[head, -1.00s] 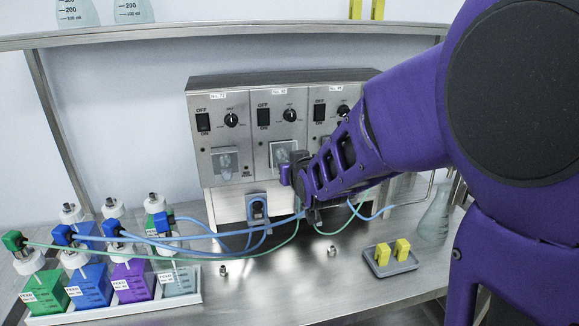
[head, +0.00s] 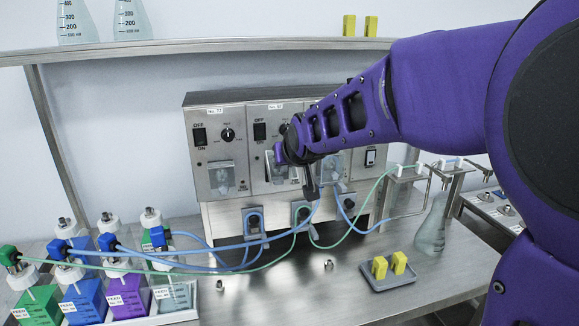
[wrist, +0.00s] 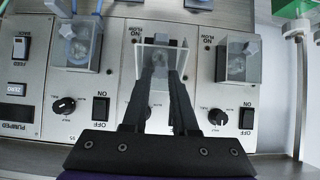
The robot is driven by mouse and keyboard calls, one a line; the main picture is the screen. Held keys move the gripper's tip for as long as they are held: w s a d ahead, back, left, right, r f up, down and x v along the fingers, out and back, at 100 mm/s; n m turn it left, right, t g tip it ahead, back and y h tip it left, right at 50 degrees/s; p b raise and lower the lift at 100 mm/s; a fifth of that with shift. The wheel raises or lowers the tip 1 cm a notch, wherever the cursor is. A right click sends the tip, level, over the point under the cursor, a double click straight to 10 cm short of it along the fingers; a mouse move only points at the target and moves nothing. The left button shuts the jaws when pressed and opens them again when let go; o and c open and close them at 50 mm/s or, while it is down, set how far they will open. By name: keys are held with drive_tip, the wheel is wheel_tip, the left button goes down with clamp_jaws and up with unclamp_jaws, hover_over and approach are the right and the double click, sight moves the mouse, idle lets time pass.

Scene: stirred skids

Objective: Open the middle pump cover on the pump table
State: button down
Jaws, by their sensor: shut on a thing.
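The pump unit (head: 235,195) is a grey metal box with three pump faces in a row, each with a switch, a knob and a clear cover. My gripper (head: 290,152) is at the middle pump face, in front of its clear cover (head: 277,170). In the wrist view, my gripper's two dark fingers (wrist: 166,75) are shut on the middle clear cover (wrist: 146,62), with a grey pump part behind it. How far the cover is swung from the face I cannot tell. My arm hides part of the right pump face.
The left pump cover (head: 221,178) is beside my gripper. Blue and green tubes run below the pumps from feed bottles (head: 85,298) at left. A grey tray (head: 390,279) with yellow blocks and a flask (head: 431,232) stand at right. A shelf (head: 200,46) runs above.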

drive_tip(key=shift+w+r+g, duration=0.25)
drive_tip(key=shift+r+g, duration=0.05)
drive_tip(key=shift+r, duration=0.45)
drive_tip(key=shift+w+a+r, duration=0.2)
drive_tip(key=shift+w+r, duration=0.2)
drive_tip(key=shift+r, duration=0.4)
drive_tip(key=c, duration=0.7)
unclamp_jaws()
drive_tip(key=shift+f, duration=0.2)
